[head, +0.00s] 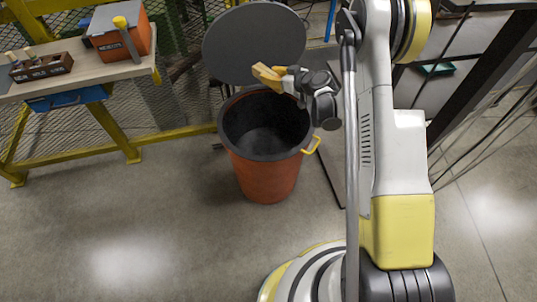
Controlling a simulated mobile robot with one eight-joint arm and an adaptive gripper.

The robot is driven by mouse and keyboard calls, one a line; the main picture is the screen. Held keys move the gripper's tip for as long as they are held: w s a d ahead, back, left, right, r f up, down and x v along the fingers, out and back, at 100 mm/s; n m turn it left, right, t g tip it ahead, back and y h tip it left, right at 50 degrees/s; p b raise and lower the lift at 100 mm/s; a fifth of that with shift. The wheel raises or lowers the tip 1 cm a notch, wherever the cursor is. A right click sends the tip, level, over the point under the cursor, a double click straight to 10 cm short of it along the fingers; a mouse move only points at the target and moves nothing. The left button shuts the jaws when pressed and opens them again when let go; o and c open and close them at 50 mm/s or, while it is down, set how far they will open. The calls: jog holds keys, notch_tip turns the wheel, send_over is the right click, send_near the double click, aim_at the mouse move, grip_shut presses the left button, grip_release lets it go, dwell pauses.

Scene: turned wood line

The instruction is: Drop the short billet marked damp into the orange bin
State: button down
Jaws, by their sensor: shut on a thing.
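The orange bin (266,170) stands on the floor in the middle of the head view. Its dark mouth is open and the inside looks empty, though the bottom is in deep shade. My gripper (280,76) is shut on a short pale wooden billet (265,74). The billet shows above the bin's back rim, in front of the raised lid, apart from the rim. Its exact height over the bin is hard to judge. No damp mark can be read on the billet at this size, and part of it is hidden by the gripper.
The round grey lid (240,40) stands raised behind the bin. A yellow handle (311,147) sticks out at the bin's right. A wooden bench (80,73) at upper left carries an orange-grey box (108,45) and a dark wooden tray (42,68). The floor at left is clear.

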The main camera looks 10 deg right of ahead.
notch_tip(320, 180, down, 15)
jog(key=w+b, duration=0.1)
jog(key=b, duration=0.2)
jog(key=shift+w+a+n+y, duration=0.25)
jog(key=shift+w+n+y, duration=0.05)
jog(key=shift+y, duration=0.1)
jog(key=shift+r, duration=0.1)
jog(key=c, duration=0.9)
grip_release()
jog(key=shift+c, duration=0.2)
notch_tip(320, 180, up, 10)
jog(key=shift+r, duration=0.1)
